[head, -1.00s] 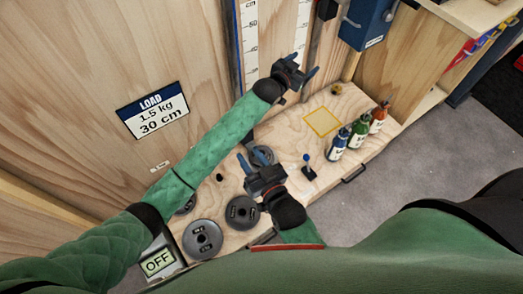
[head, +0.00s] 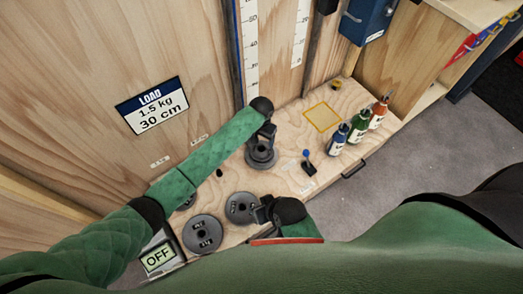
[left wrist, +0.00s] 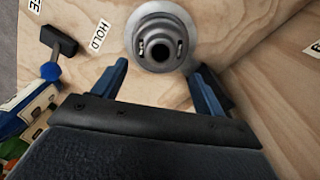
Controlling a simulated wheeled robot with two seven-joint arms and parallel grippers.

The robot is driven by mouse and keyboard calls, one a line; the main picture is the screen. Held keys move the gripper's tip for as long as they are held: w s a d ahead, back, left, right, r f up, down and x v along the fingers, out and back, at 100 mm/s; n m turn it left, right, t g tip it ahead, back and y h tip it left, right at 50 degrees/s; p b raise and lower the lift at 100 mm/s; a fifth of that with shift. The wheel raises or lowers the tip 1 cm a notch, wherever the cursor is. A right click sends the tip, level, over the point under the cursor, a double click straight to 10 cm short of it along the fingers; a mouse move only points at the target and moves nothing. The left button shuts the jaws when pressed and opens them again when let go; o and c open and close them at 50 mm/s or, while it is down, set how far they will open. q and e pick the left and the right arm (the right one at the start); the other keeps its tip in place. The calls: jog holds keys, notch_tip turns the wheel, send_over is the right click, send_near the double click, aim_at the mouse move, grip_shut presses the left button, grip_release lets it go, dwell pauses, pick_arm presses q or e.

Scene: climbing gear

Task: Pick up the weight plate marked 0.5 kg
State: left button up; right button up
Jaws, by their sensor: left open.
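A grey round weight plate (head: 262,160) with a raised hub lies on the wooden bench under my left gripper (head: 263,143). It also shows in the left wrist view (left wrist: 162,38), just beyond the open, empty fingers (left wrist: 159,68), with its hub roughly centred between them. Its marking cannot be read. Two more grey plates lie nearer me, a larger one (head: 203,233) and a smaller one (head: 240,207); their markings are too small to read surely. Another plate (head: 187,203) is partly hidden by my left arm. My right gripper (head: 262,211) is beside the smaller plate, fingers not clear.
A small lever with a blue knob (head: 306,154) stands right of the far plate. Three bottles (head: 358,133) stand at the bench's right. A yellow-outlined square (head: 322,117) is empty. A load sign (head: 152,107) and an OFF display (head: 158,258) are at the left.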

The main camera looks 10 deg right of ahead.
pick_arm(q)
jog(key=shift+a+f, duration=0.1)
jog(key=shift+f, duration=0.7)
jog(key=shift+w+f, duration=0.1)
jog(key=shift+f, duration=3)
jog(key=c, duration=1.4)
jog(key=shift+c, duration=0.8)
jog(key=shift+r, duration=0.15)
